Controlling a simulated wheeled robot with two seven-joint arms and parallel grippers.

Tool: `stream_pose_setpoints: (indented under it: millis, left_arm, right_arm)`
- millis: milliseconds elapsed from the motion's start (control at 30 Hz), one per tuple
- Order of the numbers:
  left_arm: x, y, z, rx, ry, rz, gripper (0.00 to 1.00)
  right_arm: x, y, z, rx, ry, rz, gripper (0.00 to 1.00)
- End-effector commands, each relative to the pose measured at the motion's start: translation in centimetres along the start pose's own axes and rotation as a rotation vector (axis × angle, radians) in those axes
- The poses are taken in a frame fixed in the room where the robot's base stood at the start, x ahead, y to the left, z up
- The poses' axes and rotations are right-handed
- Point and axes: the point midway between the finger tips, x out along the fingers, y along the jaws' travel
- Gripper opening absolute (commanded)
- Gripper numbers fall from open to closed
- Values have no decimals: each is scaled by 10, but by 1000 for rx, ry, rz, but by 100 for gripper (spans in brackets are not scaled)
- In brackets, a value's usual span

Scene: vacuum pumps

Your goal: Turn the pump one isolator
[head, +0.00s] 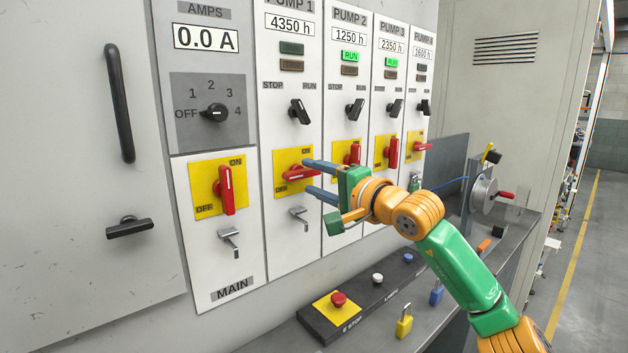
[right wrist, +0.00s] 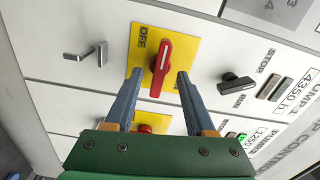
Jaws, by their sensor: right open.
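The pump one isolator is a red handle (head: 296,174) on a yellow plate (head: 283,158) marked ON at upper right and OFF at lower left. The handle lies nearly level in the head view. My right gripper (head: 307,177) is open in front of it, one finger above and one below. In the right wrist view, the red handle (right wrist: 168,48) reaches between the two open fingertips (right wrist: 160,73); I cannot tell whether they touch it. The right finger hides part of the plate. My left gripper is not in view.
The upright main isolator (head: 226,190) is to the left, and the pump two isolator (head: 354,153) is close to the right. A metal hasp (head: 299,217) sticks out below. A shelf below holds an E-stop box (head: 337,299) and a yellow padlock (head: 404,327).

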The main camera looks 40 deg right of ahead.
Motion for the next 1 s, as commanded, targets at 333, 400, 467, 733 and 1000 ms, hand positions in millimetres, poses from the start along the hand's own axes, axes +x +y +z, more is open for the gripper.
stream_pose_setpoints:
  millis: [333,400,467,733,1000]
  left_arm:
    - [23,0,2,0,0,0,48]
    - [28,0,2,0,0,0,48]
    - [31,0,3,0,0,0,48]
    - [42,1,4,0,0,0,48]
    - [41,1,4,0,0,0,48]
  right_arm:
    - [-26,4,0,-2,2,-2,55]
    - [-33,4,0,-2,3,-2,55]
    - [-39,3,0,-1,2,-3,55]
    - [-59,1,0,-1,1,0,55]
    - [-60,0,0,0,0,0,55]
